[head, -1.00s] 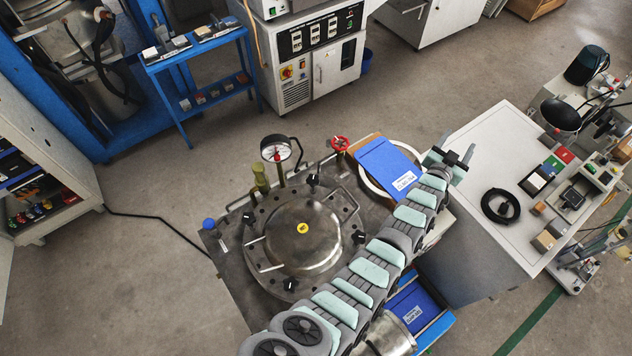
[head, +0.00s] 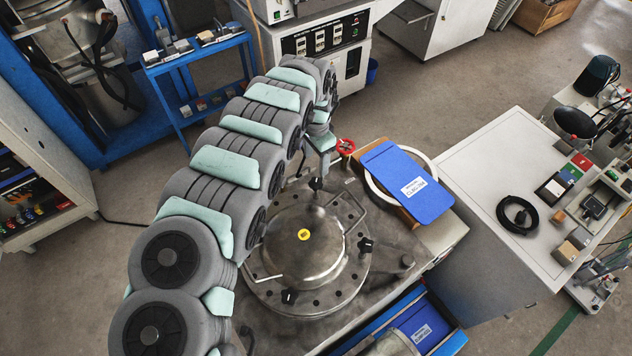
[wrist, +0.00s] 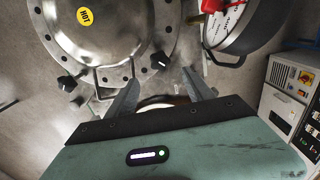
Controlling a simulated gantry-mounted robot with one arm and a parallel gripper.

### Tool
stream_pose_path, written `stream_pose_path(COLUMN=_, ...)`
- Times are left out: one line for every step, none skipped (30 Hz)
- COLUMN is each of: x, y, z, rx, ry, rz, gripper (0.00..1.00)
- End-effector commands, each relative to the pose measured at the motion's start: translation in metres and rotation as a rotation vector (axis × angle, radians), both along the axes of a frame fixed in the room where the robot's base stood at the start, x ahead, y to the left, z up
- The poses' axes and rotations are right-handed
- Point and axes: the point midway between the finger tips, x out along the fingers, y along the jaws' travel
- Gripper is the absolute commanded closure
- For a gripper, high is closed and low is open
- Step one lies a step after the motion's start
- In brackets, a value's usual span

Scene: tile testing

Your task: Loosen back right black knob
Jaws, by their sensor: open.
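The metal lid (head: 305,245) is a round dome with a yellow label, on a bolted flange ringed by black knobs. The back knob (head: 316,184) is at the dome's far edge in the head view; another knob (head: 365,244) is at its right, and one more (head: 288,297) at its front. My gripper (head: 324,170) points down close to the back knob. In the wrist view my gripper (wrist: 160,76) is open and empty. A black knob (wrist: 160,60) with a white mark shows between and just beyond the fingertips. A second knob (wrist: 68,83) is to the left. My arm hides the left flange.
A red handwheel (head: 345,146) stands close behind the gripper. A round gauge (wrist: 238,30) is right of the fingers in the wrist view. A metal handle (head: 352,212) curves beside the dome.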

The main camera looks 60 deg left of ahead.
Motion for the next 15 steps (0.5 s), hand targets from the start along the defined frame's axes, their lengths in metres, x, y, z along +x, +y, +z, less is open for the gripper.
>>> stream_pose_path(x=-0.002, y=-0.001, z=-0.003, rx=-0.004, ry=0.004, rz=-0.001, gripper=0.39)
stream_pose_path(x=-0.002, y=-0.001, z=-0.005, rx=-0.004, ry=0.005, rz=-0.001, gripper=0.39)
stream_pose_path(x=-0.002, y=-0.001, z=-0.008, rx=-0.005, ry=0.004, rz=-0.001, gripper=0.39)
stream_pose_path(x=-0.001, y=-0.001, z=-0.011, rx=-0.005, ry=0.003, rz=-0.001, gripper=0.39)
stream_pose_path(x=-0.001, y=-0.001, z=-0.014, rx=-0.006, ry=0.003, rz=-0.001, gripper=0.39)
stream_pose_path(x=-0.001, y=-0.002, z=-0.020, rx=-0.007, ry=0.003, rz=0.000, gripper=0.39)
stream_pose_path(x=-0.002, y=-0.002, z=-0.025, rx=-0.007, ry=0.004, rz=0.000, gripper=0.39)
stream_pose_path(x=-0.002, y=-0.003, z=-0.029, rx=-0.008, ry=0.003, rz=0.001, gripper=0.39)
stream_pose_path(x=0.000, y=-0.002, z=-0.034, rx=-0.005, ry=0.001, rz=0.001, gripper=0.39)
stream_pose_path(x=0.000, y=-0.001, z=-0.038, rx=-0.004, ry=0.000, rz=0.001, gripper=0.39)
stream_pose_path(x=0.000, y=-0.001, z=-0.042, rx=-0.004, ry=0.001, rz=0.001, gripper=0.39)
stream_pose_path(x=-0.001, y=-0.003, z=-0.048, rx=-0.007, ry=0.002, rz=0.001, gripper=0.39)
stream_pose_path(x=-0.001, y=-0.003, z=-0.053, rx=-0.008, ry=0.003, rz=0.000, gripper=0.39)
stream_pose_path(x=-0.001, y=-0.003, z=-0.057, rx=-0.007, ry=0.004, rz=0.000, gripper=0.39)
stream_pose_path(x=0.001, y=-0.002, z=-0.062, rx=-0.004, ry=0.000, rz=-0.001, gripper=0.39)
